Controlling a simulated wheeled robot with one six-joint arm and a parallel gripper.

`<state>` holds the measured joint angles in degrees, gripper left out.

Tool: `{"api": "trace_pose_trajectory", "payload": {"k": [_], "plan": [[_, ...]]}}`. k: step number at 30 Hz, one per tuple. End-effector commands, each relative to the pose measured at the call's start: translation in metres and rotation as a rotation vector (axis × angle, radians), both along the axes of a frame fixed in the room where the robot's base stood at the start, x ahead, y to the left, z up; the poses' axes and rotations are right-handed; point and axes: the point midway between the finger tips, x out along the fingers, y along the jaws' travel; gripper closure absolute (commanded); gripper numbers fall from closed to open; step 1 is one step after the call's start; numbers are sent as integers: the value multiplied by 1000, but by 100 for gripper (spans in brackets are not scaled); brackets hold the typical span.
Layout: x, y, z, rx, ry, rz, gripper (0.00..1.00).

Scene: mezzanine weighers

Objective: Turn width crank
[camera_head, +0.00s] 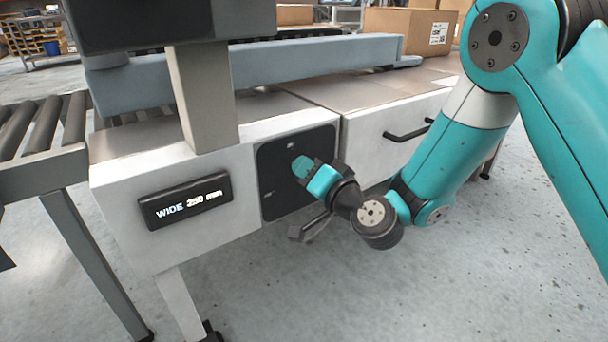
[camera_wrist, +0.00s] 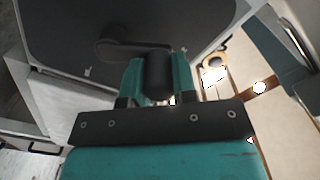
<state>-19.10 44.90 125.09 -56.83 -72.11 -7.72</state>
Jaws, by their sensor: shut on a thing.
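The width crank shows in the wrist view as a dark arm (camera_wrist: 122,48) on a dark plate, with a rounded black knob (camera_wrist: 157,78) at its end. My gripper (camera_wrist: 158,70) is shut on this knob, one teal finger on each side. In the head view my gripper (camera_head: 306,172) is at the black square plate (camera_head: 275,165) on the front of the white cabinet, and it hides most of the crank.
A black drawer-style handle (camera_head: 407,132) is on the cabinet front to the right, behind my arm. A grey post (camera_head: 203,95) and a blue-grey rail (camera_head: 310,60) stand on the cabinet top. Rollers (camera_head: 45,125) are at left. The floor in front is clear.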

Motion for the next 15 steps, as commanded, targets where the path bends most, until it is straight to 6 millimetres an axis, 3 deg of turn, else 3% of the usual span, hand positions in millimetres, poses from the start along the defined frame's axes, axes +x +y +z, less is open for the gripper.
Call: {"api": "trace_pose_trajectory", "payload": {"k": [15], "plan": [[6, -9, 3, 171, 114, -3, 98]]}}
